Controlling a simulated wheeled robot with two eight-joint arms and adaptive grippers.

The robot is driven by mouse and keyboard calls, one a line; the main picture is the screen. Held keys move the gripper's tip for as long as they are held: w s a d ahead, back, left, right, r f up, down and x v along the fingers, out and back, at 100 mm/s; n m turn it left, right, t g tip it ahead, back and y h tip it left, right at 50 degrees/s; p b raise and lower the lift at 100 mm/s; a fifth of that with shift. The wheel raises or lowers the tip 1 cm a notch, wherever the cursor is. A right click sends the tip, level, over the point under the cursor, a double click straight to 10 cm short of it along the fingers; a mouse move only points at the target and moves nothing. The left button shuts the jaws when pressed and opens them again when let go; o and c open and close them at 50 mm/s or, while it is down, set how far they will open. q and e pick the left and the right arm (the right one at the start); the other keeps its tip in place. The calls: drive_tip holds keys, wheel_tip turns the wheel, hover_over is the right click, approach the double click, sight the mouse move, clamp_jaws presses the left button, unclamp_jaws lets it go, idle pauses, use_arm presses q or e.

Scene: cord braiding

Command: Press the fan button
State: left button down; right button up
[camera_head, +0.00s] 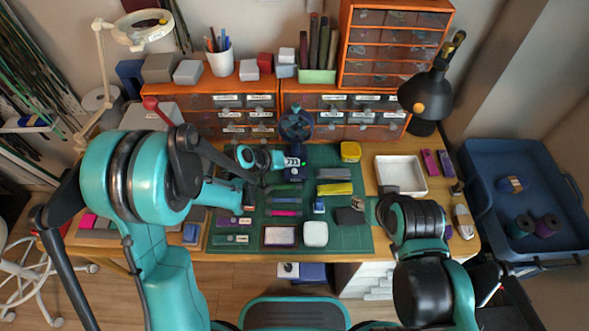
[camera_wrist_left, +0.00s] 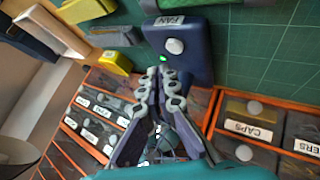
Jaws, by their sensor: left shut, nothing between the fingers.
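The fan (camera_head: 296,123) stands at the back of the green mat, in front of the drawers. Its dark blue base shows in the left wrist view (camera_wrist_left: 203,62) with a FAN label, a round white button (camera_wrist_left: 174,46) and a lit green lamp (camera_wrist_left: 163,58). My left gripper (camera_head: 280,160) is at the left side of the fan base in the head view. In the left wrist view its fingers (camera_wrist_left: 161,76) are shut and empty, with the tips just short of the button. I cannot tell whether they touch the base.
Orange drawer units (camera_head: 235,118) line the back. A yellow box (camera_head: 350,151) and a white tray (camera_head: 401,175) stand right of the fan. A black lamp (camera_head: 427,95) stands at the back right. Several small items lie on the mat (camera_head: 345,240).

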sight(292, 172)
use_arm(q)
wheel_tip(292, 172, up, 4)
drive_tip(key=p, duration=0.2)
drive_tip(key=shift+r+p, duration=0.1)
drive_tip(key=shift+p, duration=0.2)
drive_tip(key=s+a+r+y, duration=0.3)
drive_tip(key=s+a+r, duration=0.3)
drive_tip(key=s+a, duration=0.2)
drive_tip(key=s+a+r+t+y, duration=0.1)
drive_tip(key=s+a+r+y, duration=0.2)
drive_tip(key=s+a+r, duration=0.3)
drive_tip(key=s+a, duration=0.3)
drive_tip(key=s, duration=0.4)
drive_tip(key=shift+n+y, duration=0.3)
drive_tip(key=shift+y, duration=0.1)
drive_tip(key=shift+s, duration=0.1)
drive_tip(key=shift+a, duration=0.1)
